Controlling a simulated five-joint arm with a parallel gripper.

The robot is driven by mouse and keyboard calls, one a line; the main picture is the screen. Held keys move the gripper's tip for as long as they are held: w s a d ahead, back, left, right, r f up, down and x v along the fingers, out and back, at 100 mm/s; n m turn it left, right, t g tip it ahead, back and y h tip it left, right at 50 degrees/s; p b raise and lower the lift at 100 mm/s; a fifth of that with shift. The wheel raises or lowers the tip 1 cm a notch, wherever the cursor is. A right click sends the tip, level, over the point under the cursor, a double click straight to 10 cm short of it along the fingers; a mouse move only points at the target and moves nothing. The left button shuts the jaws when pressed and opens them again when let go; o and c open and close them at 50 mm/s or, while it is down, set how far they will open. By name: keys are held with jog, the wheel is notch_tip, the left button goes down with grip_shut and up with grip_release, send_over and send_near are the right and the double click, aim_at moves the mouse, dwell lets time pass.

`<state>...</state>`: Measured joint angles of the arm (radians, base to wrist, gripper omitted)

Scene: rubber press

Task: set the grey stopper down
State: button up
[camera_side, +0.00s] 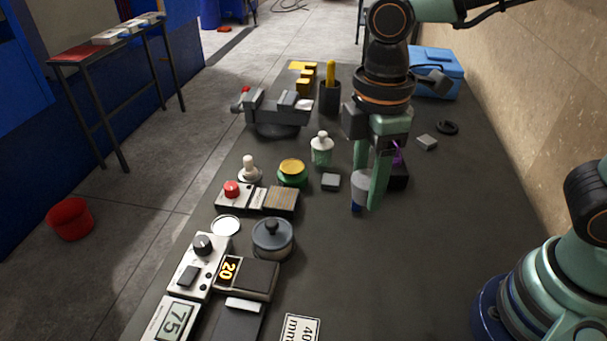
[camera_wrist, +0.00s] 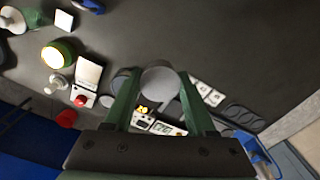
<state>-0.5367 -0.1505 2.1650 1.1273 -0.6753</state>
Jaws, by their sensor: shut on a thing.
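The grey stopper (camera_side: 361,184) is between the two green fingers of my gripper (camera_side: 367,192). It is a short, light grey cylinder, and a small dark blue part shows below it in the side view. In the wrist view the stopper (camera_wrist: 159,80) shows as a round grey top between the fingertips (camera_wrist: 160,88). My gripper is shut on it. It is over the dark table (camera_side: 400,270), and I cannot tell whether its bottom touches the surface. The fingers hide part of its side.
A small grey block (camera_side: 330,182), a white-green bottle (camera_side: 321,149) and a green-yellow tin (camera_side: 292,173) stand left of my gripper. A dark box (camera_side: 399,177) is close on the right. A lidded grey pot (camera_side: 273,238) stands front left. The table is clear front right.

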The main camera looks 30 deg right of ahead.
jog(key=w+d+f+m, duration=0.1)
jog(key=w+d+m, duration=0.2)
jog(key=d+m, duration=0.4)
jog(key=w+d+m, duration=0.3)
jog(key=d+m, duration=0.3)
jog(key=d, duration=0.3)
jog(key=shift+w+f+m, duration=0.35)
jog(key=shift+w+m, duration=0.05)
jog(key=shift+a, duration=0.15)
jog(key=r, duration=0.2)
send_over(354, 294)
notch_tip(354, 294, down, 20)
jog(key=shift+r, duration=0.15)
